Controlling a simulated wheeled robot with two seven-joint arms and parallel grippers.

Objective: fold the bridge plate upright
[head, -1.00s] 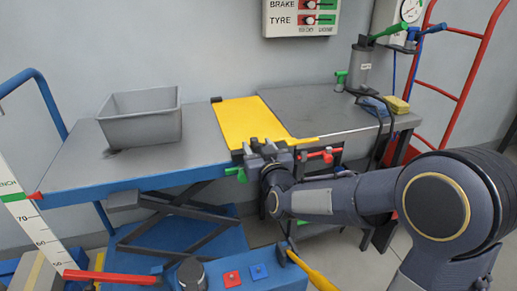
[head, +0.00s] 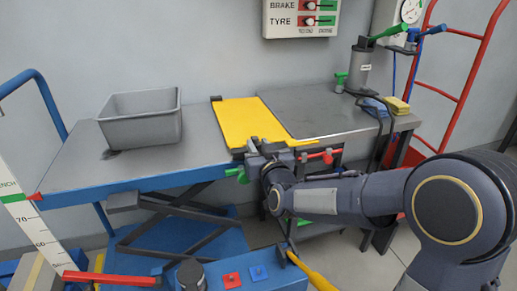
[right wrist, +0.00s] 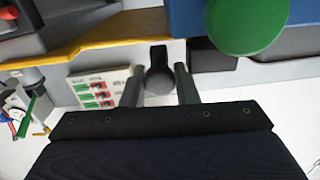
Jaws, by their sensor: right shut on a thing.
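The yellow bridge plate (head: 248,122) lies flat across the joint between the blue-edged lift table and the grey bench in the head view. Its yellow front edge (right wrist: 110,35) crosses the upper left of the right wrist view. My right gripper (head: 260,150) is at the plate's front edge. In the right wrist view my right gripper (right wrist: 158,88) has its fingers on either side of a dark round knob (right wrist: 158,78) and is shut on it. The gripper hides part of the front edge in the head view. My left gripper is not in view.
A grey bin (head: 141,117) stands on the lift table (head: 70,166). A red lever (head: 322,156) and a green knob (head: 238,174) are close beside my right gripper. The grey bench (head: 318,108) carries a pump, with yellow and blue blocks at its right end.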

